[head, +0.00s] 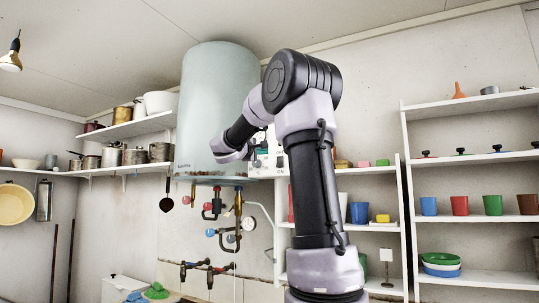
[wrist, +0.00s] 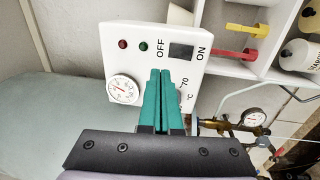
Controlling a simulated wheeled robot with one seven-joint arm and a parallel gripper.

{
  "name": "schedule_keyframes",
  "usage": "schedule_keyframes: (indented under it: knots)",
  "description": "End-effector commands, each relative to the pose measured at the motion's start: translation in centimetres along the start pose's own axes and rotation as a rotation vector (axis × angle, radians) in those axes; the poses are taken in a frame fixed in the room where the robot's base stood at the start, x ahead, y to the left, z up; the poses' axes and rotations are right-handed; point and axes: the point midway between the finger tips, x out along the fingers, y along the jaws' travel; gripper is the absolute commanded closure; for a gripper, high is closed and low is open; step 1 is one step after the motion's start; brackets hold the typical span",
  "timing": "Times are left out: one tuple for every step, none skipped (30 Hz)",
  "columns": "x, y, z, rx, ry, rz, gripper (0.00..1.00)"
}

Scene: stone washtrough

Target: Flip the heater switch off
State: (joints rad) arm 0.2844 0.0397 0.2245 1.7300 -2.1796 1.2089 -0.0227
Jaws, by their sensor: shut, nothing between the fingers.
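The heater's white control box (wrist: 168,28) fills the upper middle of the wrist view, turned on its side. Its dark rocker switch (wrist: 181,51) sits between the printed words OFF and ON. I cannot tell which way the switch is tipped. My gripper (wrist: 160,72) has green fingers pressed together and empty. Their tips overlap the box's face just below the switch in the picture; I cannot tell if they touch it. In the head view the pale heater tank (head: 213,105) hangs on the wall, and my arm hides most of the box beside it.
A round dial gauge (wrist: 123,88) and red (wrist: 122,44) and green (wrist: 143,46) lamps are on the box. Pipes with valves (head: 232,228) hang below the tank. Shelves with cups (head: 459,205) stand at right; a pot shelf (head: 130,130) is at left.

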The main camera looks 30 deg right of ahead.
Motion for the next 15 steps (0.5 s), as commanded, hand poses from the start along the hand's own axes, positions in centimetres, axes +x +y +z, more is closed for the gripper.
schedule_keyframes:
  knots:
    - [-1.0, 0.3, -0.1, 0.001, 0.004, 0.001, 1.0]
    - [-1.4, 0.4, -0.1, 0.0, 0.004, 0.001, 1.0]
    - [-2.0, 0.5, -0.1, 0.0, 0.002, 0.001, 1.0]
    - [-2.3, 0.6, -0.1, 0.0, 0.002, 0.001, 1.0]
    - [-2.6, 0.7, -0.1, 0.0, 0.002, 0.001, 1.0]
    - [-2.9, 0.7, -0.1, 0.0, 0.002, 0.001, 1.0]
    - [-3.1, 0.8, -0.1, 0.0, 0.002, 0.001, 1.0]
    - [-3.3, 0.8, -0.1, 0.0, 0.002, 0.0, 1.0]
    - [-3.5, 0.8, -0.1, -0.001, 0.001, 0.0, 1.0]
    - [-3.5, 0.9, -0.1, -0.001, 0.001, 0.0, 1.0]
    - [-3.6, 0.9, -0.1, -0.001, 0.001, 0.0, 1.0]
    - [-3.6, 0.9, -0.1, -0.001, 0.001, 0.0, 1.0]
    - [-3.6, 0.9, -0.1, -0.001, 0.001, 0.0, 1.0]
    - [-3.6, 0.9, -0.1, -0.001, 0.001, 0.0, 1.0]
    - [-3.6, 0.9, -0.1, -0.001, 0.001, 0.0, 1.0]
